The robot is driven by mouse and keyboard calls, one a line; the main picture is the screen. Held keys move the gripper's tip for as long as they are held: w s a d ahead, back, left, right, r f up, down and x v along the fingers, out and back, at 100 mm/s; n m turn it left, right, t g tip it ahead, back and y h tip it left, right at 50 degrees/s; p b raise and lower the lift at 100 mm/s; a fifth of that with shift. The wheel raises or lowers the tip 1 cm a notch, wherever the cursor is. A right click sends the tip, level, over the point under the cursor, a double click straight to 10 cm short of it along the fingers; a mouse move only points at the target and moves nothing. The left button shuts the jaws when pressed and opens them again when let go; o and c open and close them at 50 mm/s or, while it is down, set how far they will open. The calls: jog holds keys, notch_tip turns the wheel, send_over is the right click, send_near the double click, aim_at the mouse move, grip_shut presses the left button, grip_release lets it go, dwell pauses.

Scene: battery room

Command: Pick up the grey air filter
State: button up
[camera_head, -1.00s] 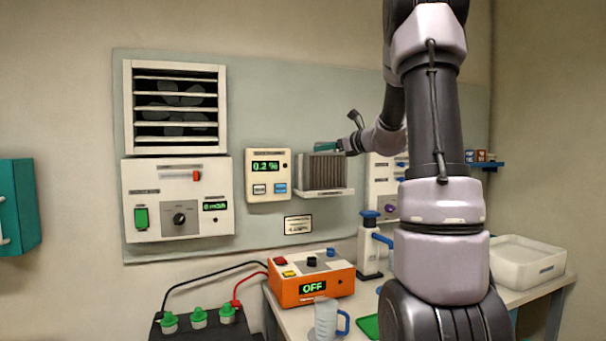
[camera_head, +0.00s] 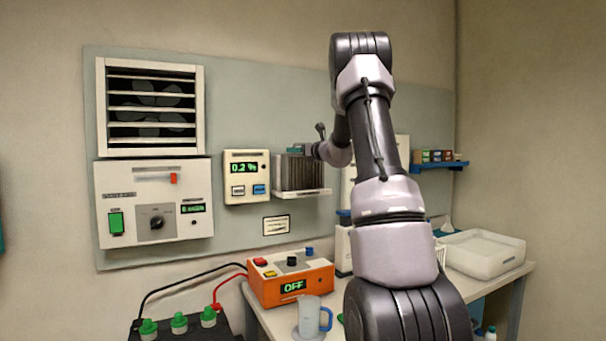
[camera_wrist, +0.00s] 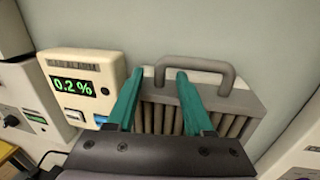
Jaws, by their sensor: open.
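The grey air filter (camera_head: 296,172) is a pleated block standing on a small white wall shelf (camera_head: 302,193), right of the 0.2 % meter. In the wrist view the filter (camera_wrist: 238,101) shows its pleated face and a grey handle (camera_wrist: 195,62) arched over its top. My gripper (camera_wrist: 157,75) is open, with two teal fingers in front of the filter. The fingertips reach up to the handle's level, with part of the handle between them in the picture. Whether they touch it I cannot tell.
The meter (camera_head: 246,176) is mounted close to the filter's left. A louvred vent (camera_head: 151,105) and a control panel (camera_head: 154,204) are further left. Below are an orange OFF box (camera_head: 291,282), a jug (camera_head: 309,316) and a white tray (camera_head: 484,254) on the bench.

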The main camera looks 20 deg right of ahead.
jog(key=shift+x, duration=1)
grip_shut()
jog(key=shift+r, duration=0.1)
dwell(0.6)
